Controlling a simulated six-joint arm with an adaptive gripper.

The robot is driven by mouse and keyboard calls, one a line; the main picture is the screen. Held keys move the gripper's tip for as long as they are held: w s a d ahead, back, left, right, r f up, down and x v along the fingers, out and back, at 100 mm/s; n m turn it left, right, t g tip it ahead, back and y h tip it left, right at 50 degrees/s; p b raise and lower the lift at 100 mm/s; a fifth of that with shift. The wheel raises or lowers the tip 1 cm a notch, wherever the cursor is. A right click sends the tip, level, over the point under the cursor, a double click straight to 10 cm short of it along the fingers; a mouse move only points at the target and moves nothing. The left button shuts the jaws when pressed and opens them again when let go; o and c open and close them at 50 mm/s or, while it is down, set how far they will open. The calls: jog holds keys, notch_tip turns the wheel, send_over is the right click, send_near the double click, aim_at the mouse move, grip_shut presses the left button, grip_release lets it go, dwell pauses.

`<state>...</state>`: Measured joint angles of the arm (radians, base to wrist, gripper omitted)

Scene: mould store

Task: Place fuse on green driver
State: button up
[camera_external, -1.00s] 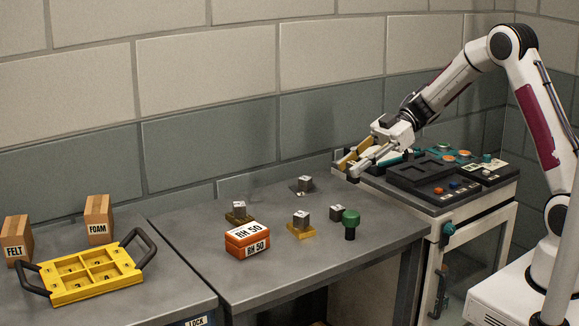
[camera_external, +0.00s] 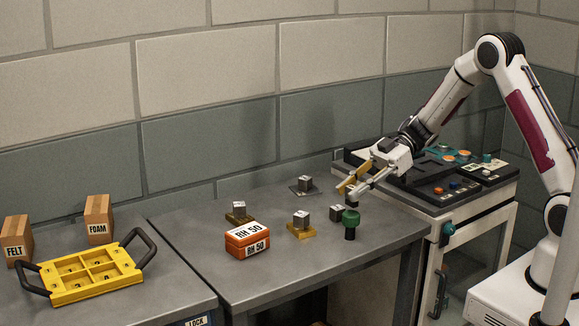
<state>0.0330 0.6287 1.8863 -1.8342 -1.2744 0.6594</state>
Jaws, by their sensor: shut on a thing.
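My gripper (camera_external: 350,193) is above the back right of the grey table, its fingers pointing down and left. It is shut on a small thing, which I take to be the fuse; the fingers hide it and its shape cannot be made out. The green driver (camera_external: 351,217) looks like a green round top on a black stem. It stands upright near the table's right side, below my gripper in the picture and apart from it.
A small grey block (camera_external: 337,213) is close beside the green driver. Similar blocks stand on a yellow base (camera_external: 301,230), a brown base (camera_external: 239,218) and a flat plate (camera_external: 302,190).

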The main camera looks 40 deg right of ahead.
jog(key=shift+f, duration=0.9)
jog(key=shift+f, duration=0.15)
jog(key=o, duration=1)
jog(key=shift+o, duration=0.2)
jog(key=v, duration=1.2)
jog(key=shift+r, duration=0.2)
